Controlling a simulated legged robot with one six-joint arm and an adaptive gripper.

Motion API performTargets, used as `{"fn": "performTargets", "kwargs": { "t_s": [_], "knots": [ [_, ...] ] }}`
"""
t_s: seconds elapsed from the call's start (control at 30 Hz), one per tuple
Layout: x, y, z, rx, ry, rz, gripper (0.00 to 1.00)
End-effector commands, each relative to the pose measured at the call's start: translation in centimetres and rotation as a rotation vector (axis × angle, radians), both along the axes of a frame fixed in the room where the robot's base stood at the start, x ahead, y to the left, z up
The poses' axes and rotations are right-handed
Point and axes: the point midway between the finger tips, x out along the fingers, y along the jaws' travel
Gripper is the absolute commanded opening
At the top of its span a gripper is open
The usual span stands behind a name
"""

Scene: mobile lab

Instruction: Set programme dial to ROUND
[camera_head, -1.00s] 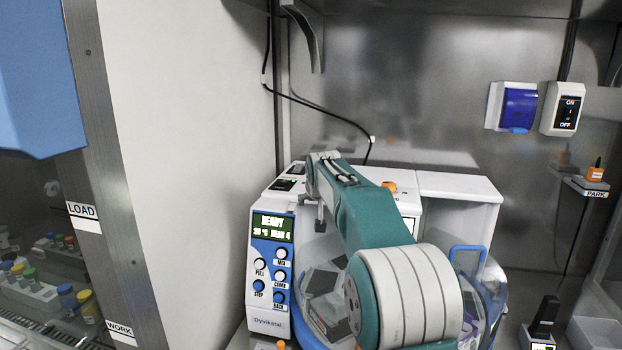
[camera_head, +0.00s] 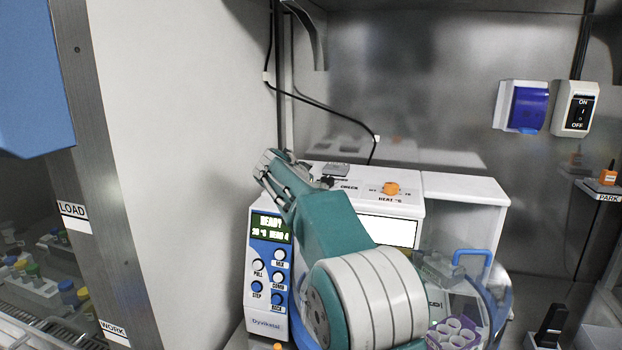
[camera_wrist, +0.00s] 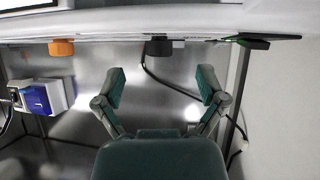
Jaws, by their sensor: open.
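The white and blue machine (camera_head: 267,318) stands in the head view with a lit display (camera_head: 271,227) reading READY. On its top panel, a black dial (camera_head: 326,182) sits near the word CHECK, partly hidden by my arm; it appears to be the programme dial. The word ROUND is not legible. In the wrist view the black dial (camera_wrist: 158,46) shows beyond and between my fingertips, apart from them. My gripper (camera_wrist: 162,78) is open and empty.
An orange knob (camera_head: 391,189) marked HEAT is right of the black dial; it also shows in the wrist view (camera_wrist: 61,47). A dark flat piece (camera_wrist: 262,41) lies on the other side. A blue-covered socket (camera_head: 524,107) and ON/OFF switch (camera_head: 578,110) are on the wall behind.

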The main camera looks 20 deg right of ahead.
Motion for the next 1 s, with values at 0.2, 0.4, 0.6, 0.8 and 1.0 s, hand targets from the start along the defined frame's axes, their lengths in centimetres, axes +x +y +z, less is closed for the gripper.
{"fn": "performTargets", "kwargs": {
  "t_s": [0.2,0.4,0.6,0.8,1.0],
  "knots": [
    [0.2,1.1,1.6,-0.039,-0.096,-0.055,0.90],
    [0.3,1.3,2.1,-0.050,-0.127,-0.070,0.90],
    [0.3,1.3,2.1,-0.049,-0.127,-0.071,0.90],
    [1.3,-0.1,3.1,-0.171,-0.088,0.040,0.90],
    [3.8,-3.1,5.9,-0.592,0.049,0.363,0.90]
  ]
}}
